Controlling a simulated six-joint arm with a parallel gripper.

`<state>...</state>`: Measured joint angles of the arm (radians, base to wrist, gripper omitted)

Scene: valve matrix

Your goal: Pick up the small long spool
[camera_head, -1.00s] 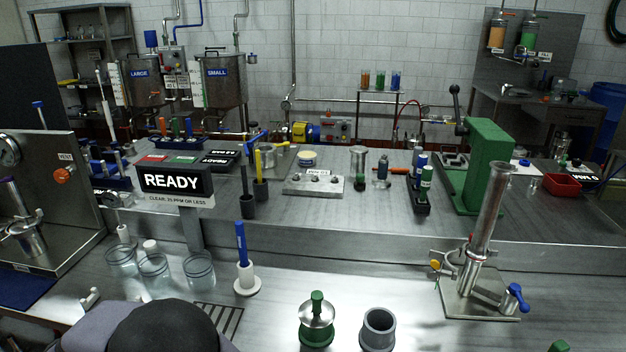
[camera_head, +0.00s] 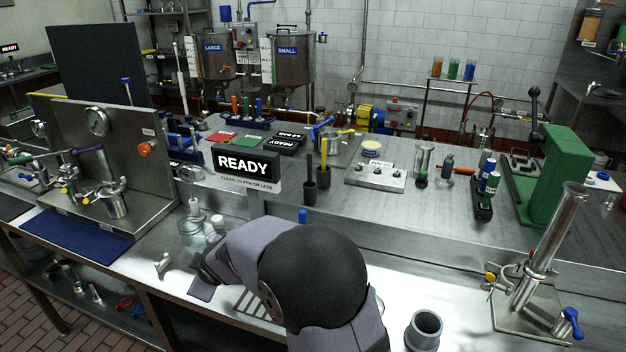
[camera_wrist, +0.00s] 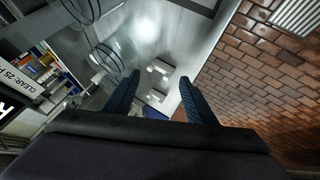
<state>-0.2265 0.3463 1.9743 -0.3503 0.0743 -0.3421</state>
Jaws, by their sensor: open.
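A small pale fitting (camera_head: 162,263) with a raised end lies near the front edge of the steel bench, left of my wrist in the head view. In the wrist view, two small pale pieces (camera_wrist: 158,67) show on the bench between and beyond the fingers; I cannot tell whether they are one part, or whether this is the small long spool. My gripper (camera_wrist: 160,77) is open, with two dark blue fingers apart and nothing held between them. In the head view my own arm hides much of the gripper.
Clear glass jars (camera_head: 192,238) stand beside my wrist; they are close to the left finger in the wrist view. The READY sign (camera_head: 246,168) stands behind my arm. A grey cup (camera_head: 424,330) is at the front right. Beyond the bench edge is brick floor (camera_wrist: 255,75).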

